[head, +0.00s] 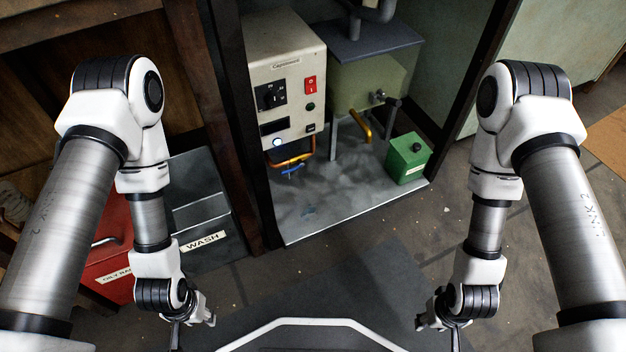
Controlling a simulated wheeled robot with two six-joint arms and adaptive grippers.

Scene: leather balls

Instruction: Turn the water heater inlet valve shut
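A cream box (284,70) with a dial, a red switch and a small label stands at the back of a cabinet; it looks like the water heater. Under it run copper-coloured pipes (293,158). A small blue handle (292,170) sits just below them and looks like the inlet valve; its exact angle is too small to tell. My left gripper (204,318) is at the lower left, and my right gripper (432,320) at the lower right. Both are well in front of the cabinet and apart from the valve. Their fingers are too small and partly hidden to read.
A green tank (375,83) with a metal tap and yellow pipe stands right of the heater. A green box (407,158) sits on the cabinet's metal floor (345,200). Dark posts frame the opening. A bin marked WASH (205,222) and a red bin (102,255) stand left.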

